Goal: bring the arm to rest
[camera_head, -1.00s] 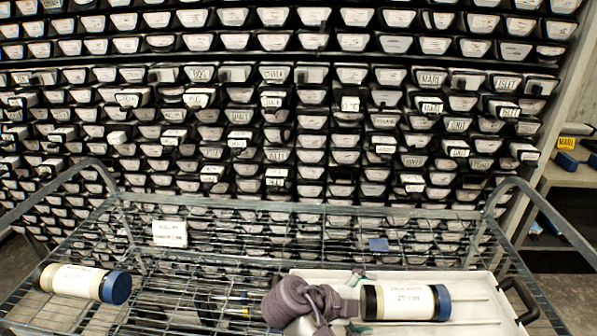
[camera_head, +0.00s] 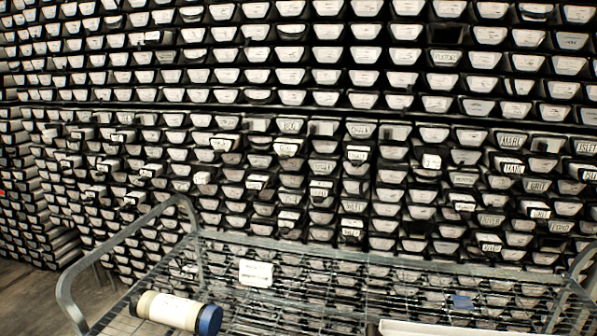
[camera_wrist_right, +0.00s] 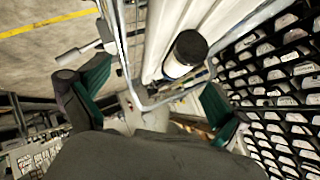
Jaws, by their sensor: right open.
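My right gripper (camera_wrist_right: 155,80) shows in the right wrist view with its two green-padded fingers spread wide and nothing between them. Past the fingertips, a core liner with a black end cap (camera_wrist_right: 187,48) lies in a white tray (camera_wrist_right: 218,25); a gap shows between the liner and the fingers. In the head view a cream liner with a blue cap (camera_head: 172,310) lies on the left of the wire cart (camera_head: 120,312). Only the back edge of the white tray (camera_head: 420,328) shows at the bottom right. My left gripper is in neither view.
A rack of labelled core trays (camera_head: 300,130) fills the wall behind the cart. The cart has a raised tube handle (camera_head: 125,235) at the left, a white label card (camera_head: 256,273) and a small blue piece (camera_head: 463,301). Bare floor (camera_head: 90,290) shows at the left.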

